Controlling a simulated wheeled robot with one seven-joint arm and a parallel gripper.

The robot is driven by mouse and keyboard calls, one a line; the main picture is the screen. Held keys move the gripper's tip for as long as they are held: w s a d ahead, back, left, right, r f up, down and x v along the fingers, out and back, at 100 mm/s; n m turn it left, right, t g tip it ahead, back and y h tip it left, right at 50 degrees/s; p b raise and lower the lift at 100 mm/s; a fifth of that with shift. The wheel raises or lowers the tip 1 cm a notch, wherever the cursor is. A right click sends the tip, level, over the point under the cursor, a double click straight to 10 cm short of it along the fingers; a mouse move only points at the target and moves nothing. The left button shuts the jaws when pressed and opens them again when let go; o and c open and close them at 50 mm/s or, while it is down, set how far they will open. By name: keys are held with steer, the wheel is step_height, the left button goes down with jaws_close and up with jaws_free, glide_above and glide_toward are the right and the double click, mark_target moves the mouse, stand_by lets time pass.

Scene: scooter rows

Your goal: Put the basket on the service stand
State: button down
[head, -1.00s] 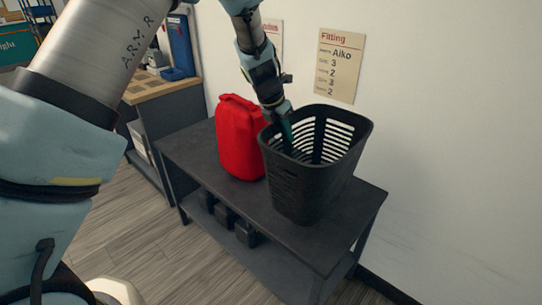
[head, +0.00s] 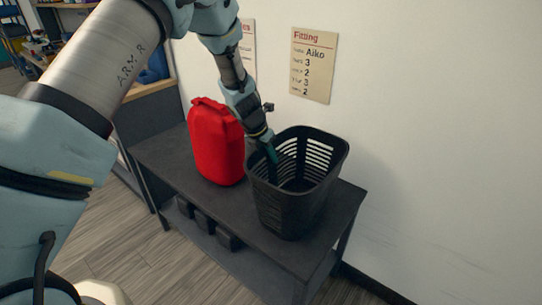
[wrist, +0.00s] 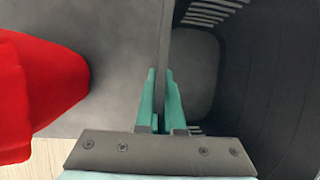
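The black slatted basket (head: 292,208) is upright over the right part of the dark grey service stand (head: 337,215). Its base looks on or just above the top; I cannot tell which. My gripper (head: 271,155) reaches down onto the basket's left wall, beside the red can. In the wrist view my gripper's teal fingers (wrist: 162,85) are on either side of the basket's wall, close against it. The basket's inside (wrist: 240,80) fills the right of that view. The fingertips inside the basket are partly hidden in the head view.
A red can (head: 217,142) stands on the stand just left of the basket; it also shows in the wrist view (wrist: 35,95). Several dark blocks (head: 205,222) sit on the lower shelf. A wall with a Fitting sign (head: 314,64) is behind. A bench (head: 150,92) stands at left.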

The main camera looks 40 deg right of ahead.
steer(key=shift+f, duration=0.15)
steer(key=c, duration=1)
jaws_free()
steer(key=shift+c, duration=0.2)
steer(key=shift+r, duration=0.25)
steer(key=v, duration=1.1)
steer(key=shift+a+r+b, duration=0.25)
steer(key=shift+r+b, duration=0.05)
steer(key=shift+r, duration=0.05)
